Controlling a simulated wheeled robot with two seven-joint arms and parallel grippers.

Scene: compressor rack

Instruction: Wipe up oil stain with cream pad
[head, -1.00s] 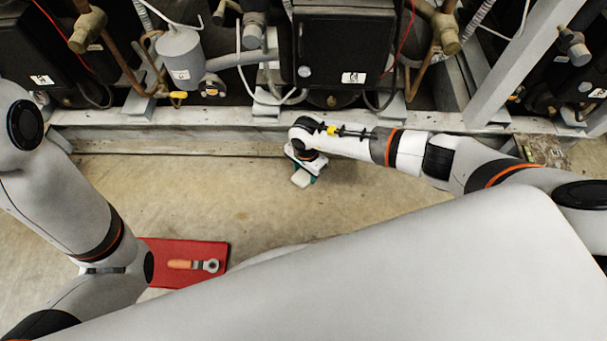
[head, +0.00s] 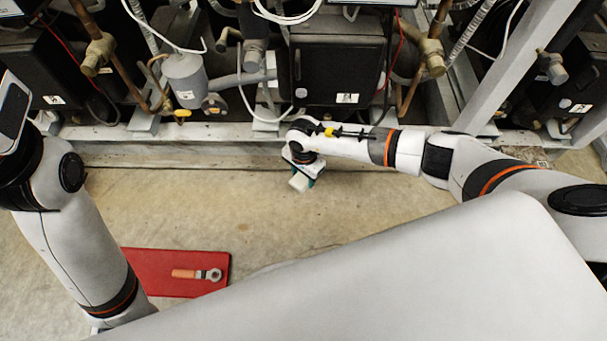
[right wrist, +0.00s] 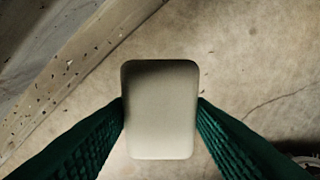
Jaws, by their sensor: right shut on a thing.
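The cream pad (head: 299,182) is a small pale block with rounded corners, below my right gripper in the head view. My right gripper (head: 303,177) is shut on it. In the right wrist view the cream pad (right wrist: 161,110) sits between two green ribbed fingers that touch its sides. I cannot tell whether the pad touches the floor. I cannot clearly make out an oil stain. A faint brownish spot (head: 242,227) shows on the concrete, left of and nearer than the pad. My left arm is at the left, but its gripper does not show.
The compressor rack (head: 340,70), with pipes and hoses, stands along the back behind a grey base rail (head: 200,133). A red mat (head: 140,262) with an orange-handled tool (head: 190,274) lies at the lower left. The concrete floor between is clear.

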